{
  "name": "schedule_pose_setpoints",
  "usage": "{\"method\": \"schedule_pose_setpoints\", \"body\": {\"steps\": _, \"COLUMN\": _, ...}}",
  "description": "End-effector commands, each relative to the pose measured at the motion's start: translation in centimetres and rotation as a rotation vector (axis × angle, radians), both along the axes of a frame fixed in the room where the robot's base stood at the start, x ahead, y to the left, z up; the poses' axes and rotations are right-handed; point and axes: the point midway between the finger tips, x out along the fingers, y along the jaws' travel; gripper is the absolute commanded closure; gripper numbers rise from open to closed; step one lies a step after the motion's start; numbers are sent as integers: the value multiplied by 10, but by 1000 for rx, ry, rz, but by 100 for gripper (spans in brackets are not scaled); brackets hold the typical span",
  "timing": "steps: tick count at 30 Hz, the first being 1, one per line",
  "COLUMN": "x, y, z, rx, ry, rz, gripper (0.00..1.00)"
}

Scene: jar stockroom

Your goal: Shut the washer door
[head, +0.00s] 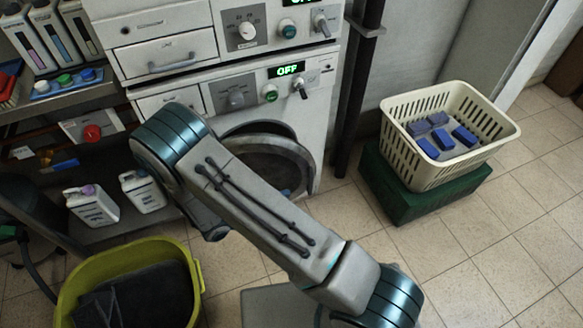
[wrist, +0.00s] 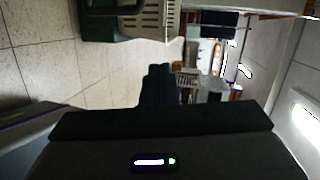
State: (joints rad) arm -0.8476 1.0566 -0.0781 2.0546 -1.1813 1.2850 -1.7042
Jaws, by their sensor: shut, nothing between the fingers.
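The lower washer (head: 315,120) is white, with a green "OFF" display and a round door at its front. The washer door (head: 272,166) has a grey rim and dark glass. It appears to stand open, with a dark round opening behind its upper edge. My arm crosses in front and hides its left and lower parts. My gripper is hidden in the head view. In the wrist view my gripper (wrist: 158,72) is shut and empty, its dark fingers pointing over floor tiles. I cannot make out the door in the wrist view.
A cream basket (head: 400,142) with blue blocks sits on a green crate (head: 408,207) at right. A yellow-green tub (head: 190,265) stands at lower left. Shelves with bottles (head: 90,205) line the left. A dark post (head: 355,100) rises beside the washer. Tiled floor is clear at lower right.

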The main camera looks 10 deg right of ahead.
Motion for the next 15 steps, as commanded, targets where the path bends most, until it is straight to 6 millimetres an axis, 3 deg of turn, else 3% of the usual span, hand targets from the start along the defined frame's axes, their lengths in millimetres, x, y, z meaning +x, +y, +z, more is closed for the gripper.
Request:
{"method": "schedule_pose_setpoints", "body": {"steps": 1, "x": 1, "y": 6, "z": -5, "rx": -37, "ry": -34, "rz": 57, "gripper": 100}}
{"method": "schedule_pose_setpoints", "body": {"steps": 9, "x": 8, "y": 26, "z": 14, "rx": -145, "ry": -172, "rz": 234, "gripper": 100}}
{"method": "schedule_pose_setpoints", "body": {"steps": 15, "x": 14, "y": 24, "z": 19, "rx": -158, "ry": -194, "rz": 257, "gripper": 100}}
